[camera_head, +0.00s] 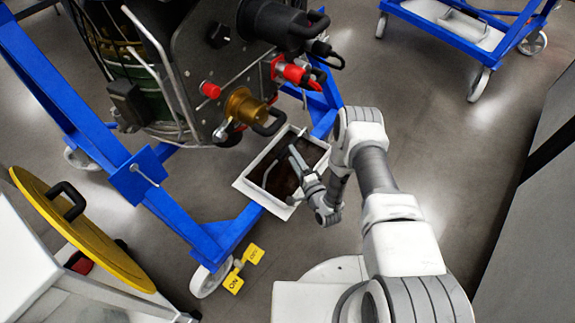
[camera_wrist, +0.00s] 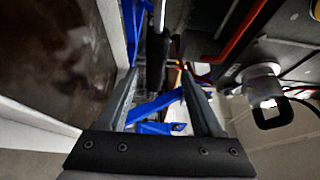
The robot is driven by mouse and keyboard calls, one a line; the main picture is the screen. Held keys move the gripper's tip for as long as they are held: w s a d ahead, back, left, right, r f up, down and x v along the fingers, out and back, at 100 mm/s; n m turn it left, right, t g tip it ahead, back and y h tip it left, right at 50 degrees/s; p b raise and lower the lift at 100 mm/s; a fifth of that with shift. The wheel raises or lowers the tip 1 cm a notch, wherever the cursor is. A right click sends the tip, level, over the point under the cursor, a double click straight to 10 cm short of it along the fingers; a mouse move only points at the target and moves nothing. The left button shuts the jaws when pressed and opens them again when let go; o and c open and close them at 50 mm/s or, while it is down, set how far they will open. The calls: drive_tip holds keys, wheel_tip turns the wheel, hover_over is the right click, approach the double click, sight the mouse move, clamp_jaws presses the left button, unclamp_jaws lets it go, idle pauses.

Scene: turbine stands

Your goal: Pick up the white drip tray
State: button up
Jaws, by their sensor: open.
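The white drip tray (camera_head: 262,201) lies beneath the turbine in the blue stand, with dark brown matter inside. Its pale rim and brown inside also fill the left of the wrist view (camera_wrist: 38,120). My gripper (camera_head: 296,160) is over the tray's right part, its fingers pointing up-left in the head view. In the wrist view its two fingers (camera_wrist: 158,82) are apart. A dark upright bar (camera_wrist: 156,50) shows between or beyond the fingertips; I cannot tell whether it is the tray's handle or whether it lies between them. My gripper hides part of the tray.
The blue stand (camera_head: 165,200) and the turbine (camera_head: 185,75) with red and brass fittings (camera_head: 245,107) crowd the tray's left and top. A yellow-lidded white container (camera_head: 85,230) stands at lower left. Another blue stand (camera_head: 455,38) is at upper right.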

sight(287, 147)
drive_tip(key=b+x, duration=0.3)
drive_tip(key=x, duration=0.5)
drive_tip(key=shift+f, duration=0.25)
clamp_jaws()
drive_tip(key=shift+r, duration=0.1)
idle(1.0)
